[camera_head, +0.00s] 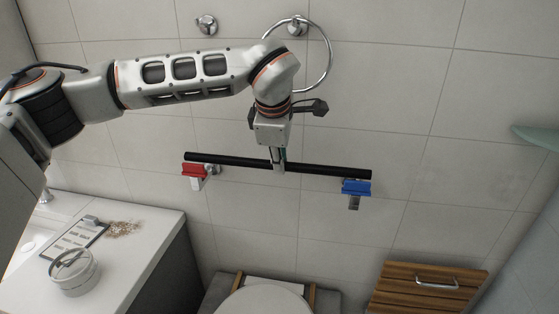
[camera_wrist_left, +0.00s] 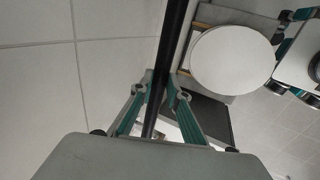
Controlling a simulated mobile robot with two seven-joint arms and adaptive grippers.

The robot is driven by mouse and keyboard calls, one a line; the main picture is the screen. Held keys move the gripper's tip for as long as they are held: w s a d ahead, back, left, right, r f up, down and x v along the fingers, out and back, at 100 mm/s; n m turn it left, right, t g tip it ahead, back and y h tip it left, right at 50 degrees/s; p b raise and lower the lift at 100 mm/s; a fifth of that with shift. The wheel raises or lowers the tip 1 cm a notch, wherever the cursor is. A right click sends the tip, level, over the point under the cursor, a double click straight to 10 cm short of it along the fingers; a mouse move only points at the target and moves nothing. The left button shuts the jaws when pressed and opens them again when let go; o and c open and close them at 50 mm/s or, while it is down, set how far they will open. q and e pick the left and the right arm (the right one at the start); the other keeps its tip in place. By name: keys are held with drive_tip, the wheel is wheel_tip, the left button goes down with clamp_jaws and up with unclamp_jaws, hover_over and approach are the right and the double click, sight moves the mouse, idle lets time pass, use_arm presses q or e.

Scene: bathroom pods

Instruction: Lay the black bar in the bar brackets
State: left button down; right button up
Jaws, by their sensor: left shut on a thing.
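The black bar (camera_head: 325,170) runs nearly level across the wall in the head view, its right end slightly lower. My left gripper (camera_head: 278,166) is shut on the bar near its middle, coming down from above. The bar also shows between the fingers (camera_wrist_left: 154,95) in the left wrist view (camera_wrist_left: 172,45). The red bracket (camera_head: 194,170) is close under the bar's left end. The blue bracket (camera_head: 356,187) is close under its right end. I cannot tell whether the bar touches either bracket. My right gripper is not in view.
A towel ring (camera_head: 328,62) and a wall knob (camera_head: 206,25) are above. A white counter (camera_head: 140,250) with a clipboard (camera_head: 75,238) and a round container (camera_head: 74,272) is at the lower left.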

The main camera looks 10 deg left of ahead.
use_arm(q)
drive_tip(key=shift+f+b, duration=0.3)
drive_tip(key=shift+f, duration=0.2)
drive_tip(key=shift+w+f, duration=0.1)
drive_tip(key=shift+f, duration=0.2)
drive_tip(key=shift+f+b, duration=0.85)
drive_tip(key=shift+f, duration=0.05)
drive_tip(key=shift+f+b, duration=0.5)
drive_tip(key=shift+f, duration=0.35)
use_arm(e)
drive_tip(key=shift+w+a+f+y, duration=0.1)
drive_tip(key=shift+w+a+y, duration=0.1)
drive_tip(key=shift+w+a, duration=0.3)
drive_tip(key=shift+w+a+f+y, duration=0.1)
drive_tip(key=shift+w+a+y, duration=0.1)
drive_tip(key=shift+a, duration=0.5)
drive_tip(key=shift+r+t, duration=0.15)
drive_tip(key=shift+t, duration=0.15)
